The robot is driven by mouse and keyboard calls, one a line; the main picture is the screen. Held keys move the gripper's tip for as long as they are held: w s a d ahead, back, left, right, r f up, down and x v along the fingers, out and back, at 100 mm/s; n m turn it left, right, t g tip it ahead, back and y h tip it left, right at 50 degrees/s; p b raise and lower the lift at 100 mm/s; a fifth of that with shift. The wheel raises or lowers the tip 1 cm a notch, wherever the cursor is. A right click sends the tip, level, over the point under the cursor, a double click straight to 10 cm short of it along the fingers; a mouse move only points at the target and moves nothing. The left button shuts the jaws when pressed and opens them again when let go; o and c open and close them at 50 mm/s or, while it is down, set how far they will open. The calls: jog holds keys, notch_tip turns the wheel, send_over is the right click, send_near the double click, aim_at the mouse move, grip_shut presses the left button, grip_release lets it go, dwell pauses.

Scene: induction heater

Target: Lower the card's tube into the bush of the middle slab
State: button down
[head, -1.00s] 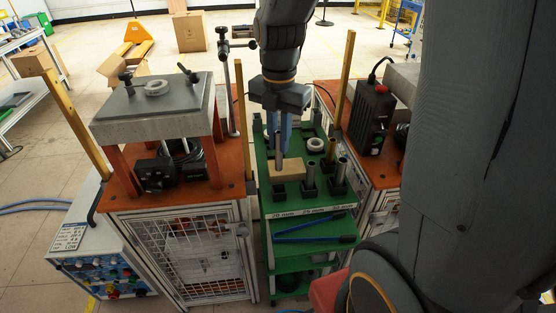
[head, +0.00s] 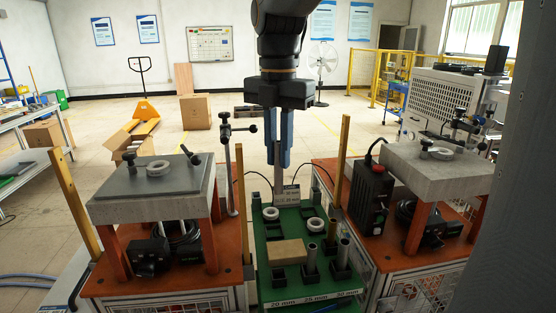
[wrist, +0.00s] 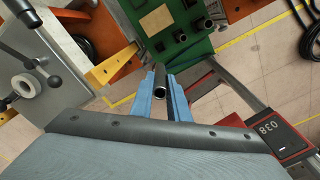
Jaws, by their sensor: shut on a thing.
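My gripper (head: 279,160) is shut on a grey metal tube (head: 279,184), which hangs upright between the blue fingers above the green trolley. In the wrist view the tube's open end (wrist: 159,97) shows between the fingers (wrist: 160,85). A grey slab (head: 130,203) on the left carries a pale ring-shaped bush (head: 158,168); another slab (head: 428,178) on the right carries a similar bush (head: 441,154). I cannot tell which slab is the middle one.
The green trolley (head: 266,300) holds a tan block (head: 287,252), loose rings and several upright tubes (head: 311,258). Wooden posts (head: 344,160) rise beside the orange benches. A clamp stand (head: 229,165) is near the left slab. A black box (head: 370,197) stands by the right slab.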

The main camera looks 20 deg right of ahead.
notch_tip(320, 180, up, 6)
jog(key=p, duration=0.6)
jog(key=shift+r, duration=0.25)
